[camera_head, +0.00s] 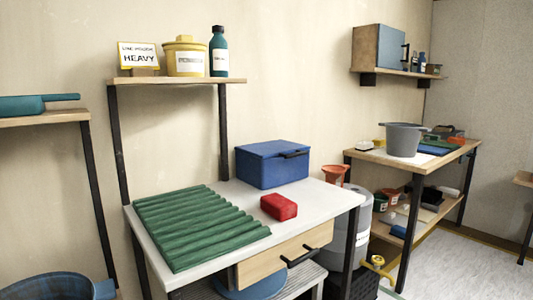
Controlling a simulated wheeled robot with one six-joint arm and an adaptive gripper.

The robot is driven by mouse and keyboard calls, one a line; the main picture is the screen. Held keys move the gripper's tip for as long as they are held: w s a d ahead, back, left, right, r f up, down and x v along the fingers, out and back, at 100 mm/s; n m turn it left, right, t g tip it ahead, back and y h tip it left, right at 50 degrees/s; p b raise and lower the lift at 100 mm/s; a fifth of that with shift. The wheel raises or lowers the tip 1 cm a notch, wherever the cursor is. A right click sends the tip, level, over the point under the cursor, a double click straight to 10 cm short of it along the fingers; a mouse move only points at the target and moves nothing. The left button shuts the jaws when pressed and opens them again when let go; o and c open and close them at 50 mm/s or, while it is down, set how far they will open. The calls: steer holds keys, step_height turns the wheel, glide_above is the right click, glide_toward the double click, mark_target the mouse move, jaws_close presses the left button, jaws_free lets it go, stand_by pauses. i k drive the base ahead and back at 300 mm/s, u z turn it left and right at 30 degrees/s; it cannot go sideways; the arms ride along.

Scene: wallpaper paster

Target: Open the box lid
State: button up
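A blue box (271,164) with a shut lid stands at the back of the white-topped table (314,200). A dark handle (295,155) is on its upper front right. A small red box (279,207) also sits on the table, in front of the blue box; it looks closed. The task line does not say which box is meant. My gripper is not in view.
A green ridged mat (195,225) covers the table's left part. A wooden drawer (280,258) with a black handle is below. A shelf (180,81) above holds a yellow tub and a bottle. A second table (450,156) stands right.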

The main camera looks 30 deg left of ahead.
mark_target(272, 148)
steer(key=u, duration=0.75)
steer(key=i, duration=0.65)
steer(key=u, duration=0.75)
